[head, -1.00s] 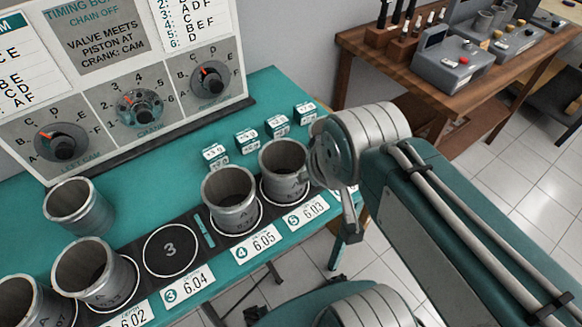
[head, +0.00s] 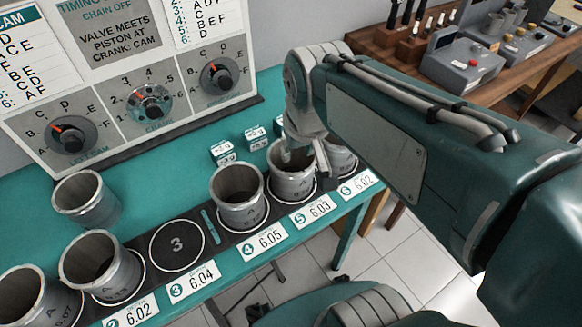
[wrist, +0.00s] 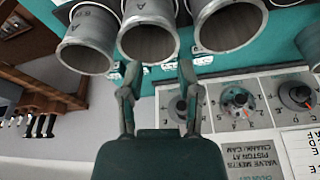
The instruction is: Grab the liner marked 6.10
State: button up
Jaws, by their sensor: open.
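Several grey metal liners stand on the teal bench. I cannot read 6.10 on any of them. In the head view, one liner (head: 86,215) stands behind the row, left of empty slot 3 (head: 177,245). Others stand at slot 4 (head: 241,213), slot 5 (head: 293,188) and slot 6 (head: 344,160), and two at the left (head: 100,278) (head: 38,305). My gripper (head: 296,150) is over the slot 5 liner, its fingertips partly hidden. In the wrist view, my gripper (wrist: 156,72) is open and empty, its fingers at the near rim of the middle liner (wrist: 150,38).
Number cards lie along the front edge, including 6.04 (head: 195,282) and 6.05 (head: 263,242). Small white-and-teal boxes (head: 223,152) sit behind the row. A dial panel (head: 145,105) stands at the back. A wooden table (head: 400,62) with tools is at the right.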

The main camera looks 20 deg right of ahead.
aim_at(271, 164)
jog(key=w+a+f+g, duration=0.1)
jog(key=w, duration=0.2)
jog(key=w+a+f+g, duration=0.1)
jog(key=w+f, duration=0.1)
jog(key=w+a+f+g, duration=0.1)
jog(key=w, duration=0.2)
jog(key=shift+w+a+f+n, duration=0.25)
jog(key=shift+w+f+n, duration=0.05)
jog(key=shift+f, duration=0.1)
jog(key=shift+w+f, duration=0.1)
jog(key=shift+f, duration=0.1)
jog(key=f, duration=1)
jog(key=shift+s+d+f, duration=0.15)
jog(key=shift+s+f, duration=0.05)
jog(key=shift+f, duration=0.1)
grip_shut()
